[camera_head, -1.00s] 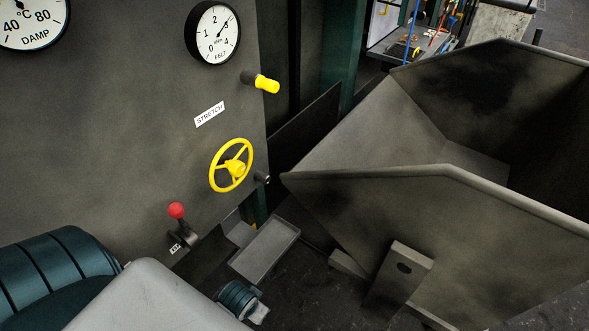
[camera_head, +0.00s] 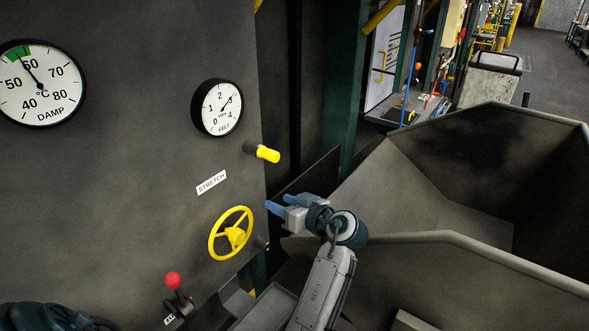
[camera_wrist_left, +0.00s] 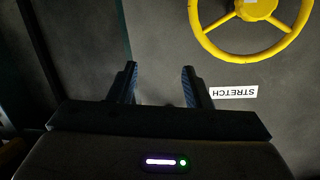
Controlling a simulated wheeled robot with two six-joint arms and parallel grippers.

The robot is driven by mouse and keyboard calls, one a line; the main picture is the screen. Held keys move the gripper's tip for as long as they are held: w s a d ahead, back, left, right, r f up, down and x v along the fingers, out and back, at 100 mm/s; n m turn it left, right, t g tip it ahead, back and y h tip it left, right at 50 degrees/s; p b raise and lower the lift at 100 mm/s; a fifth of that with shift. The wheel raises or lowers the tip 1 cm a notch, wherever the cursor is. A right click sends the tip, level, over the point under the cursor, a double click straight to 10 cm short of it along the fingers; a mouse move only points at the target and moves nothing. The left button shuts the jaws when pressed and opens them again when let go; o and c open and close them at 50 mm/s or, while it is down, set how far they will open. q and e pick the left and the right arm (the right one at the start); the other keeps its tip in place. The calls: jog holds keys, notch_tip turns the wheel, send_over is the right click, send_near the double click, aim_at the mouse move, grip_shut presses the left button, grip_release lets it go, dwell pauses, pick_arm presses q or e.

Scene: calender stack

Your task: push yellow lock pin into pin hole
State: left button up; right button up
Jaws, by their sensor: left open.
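The yellow lock pin (camera_head: 267,154) sticks out to the right from a dark collar (camera_head: 249,148) on the grey panel, below the FELT gauge. How deep it sits is hard to tell, and no empty hole shows clearly. My left gripper (camera_head: 278,203) is open and empty, below and slightly right of the pin, apart from it. Its bluish fingers point left toward the panel edge, beside the yellow handwheel. The left wrist view shows the two fingers (camera_wrist_left: 158,76) spread with nothing between them. The pin is not visible there. My right gripper is not in view.
The yellow handwheel (camera_head: 231,233) is left of my gripper, under the STRETCH label (camera_head: 211,183). A short dark stub (camera_head: 262,243) projects beside the wheel. A red-knobbed lever (camera_head: 174,281) is lower left. A large grey hopper (camera_head: 445,243) fills the right side.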

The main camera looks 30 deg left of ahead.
aim_at(277, 159)
pick_arm(q)
jog(key=r+n+y, duration=0.1)
jog(key=r, duration=0.2)
jog(key=w+d+r+n+g+y, duration=0.1)
jog(key=r, duration=0.3)
jog(key=d+r+n+g, duration=0.1)
jog(key=r+n, duration=0.1)
jog(key=r, duration=0.2)
jog(key=shift+w+r+y, duration=0.2)
jog(key=shift+w+y, duration=0.05)
jog(key=shift+y, duration=0.15)
jog(key=shift+a+r+p, duration=0.2)
jog(key=shift+a+p, duration=0.25)
jog(key=shift+p, duration=0.1)
jog(key=a+p, duration=0.2)
jog(key=a, duration=0.1)
jog(key=shift+w, duration=0.1)
jog(key=shift+a+f+b, duration=0.3)
jog(key=shift+a+b, duration=0.1)
jog(key=shift+a, duration=0.05)
jog(key=shift+w+a+b, duration=0.2)
jog(key=shift+a+b, duration=0.1)
jog(key=shift+a, duration=0.7)
jog(key=shift+r, duration=0.1)
jog(key=shift+c, duration=0.5)
grip_shut()
